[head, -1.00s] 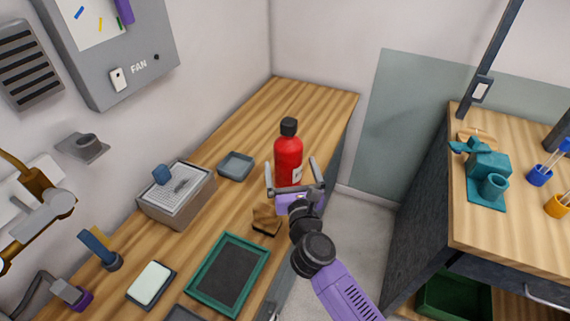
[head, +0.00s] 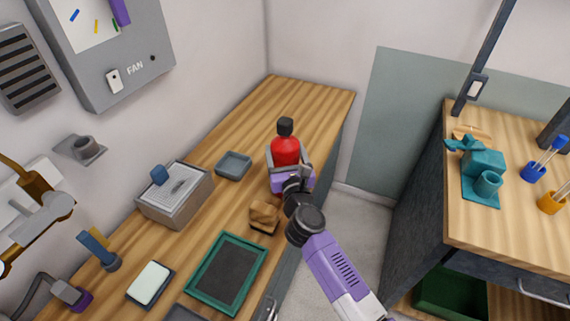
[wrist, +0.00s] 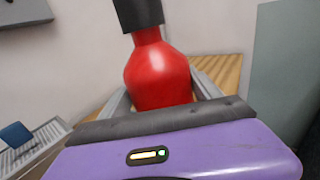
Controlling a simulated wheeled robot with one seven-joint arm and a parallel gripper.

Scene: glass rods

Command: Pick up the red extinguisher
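The red extinguisher (head: 285,151), with a dark grey top, stands upright on the wooden counter (head: 305,98). In the wrist view the extinguisher (wrist: 158,72) fills the middle, right in front of the purple palm; its lower part is hidden behind the palm. My gripper (head: 287,160) reaches it from the front, with one grey finger on each side of the red body. In the wrist view the fingers (wrist: 160,92) lie against both sides of the body with no clear gap. The gripper appears shut on it.
A grey-blue dish (head: 233,165) lies left of the extinguisher, and a brown block (head: 264,217) is in front, near my arm. A grey box (head: 175,197) and a green-framed tray (head: 198,284) are on the counter. The counter behind the extinguisher is clear.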

